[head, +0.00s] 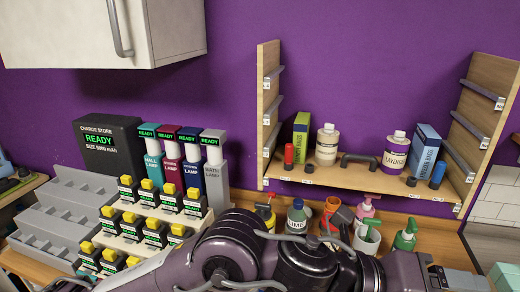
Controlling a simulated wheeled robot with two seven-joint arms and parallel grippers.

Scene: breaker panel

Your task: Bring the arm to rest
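One of my arms (290,250) lies across the bottom of the head view, its dark, rounded joints and cables in front of the counter. I cannot tell which arm it is. No fingertips of either gripper can be made out, so I see neither gripper open or shut on anything. The arm hides the front of the counter and the lower parts of some items behind it.
A black charge store (110,150) reads READY. Beside it stand several labelled lamps (169,160) and a rack of yellow-topped blocks (140,213). A wooden shelf (345,182) holds bottles and boxes. Several bottles (297,216) stand below it. A white cabinet (175,28) hangs above.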

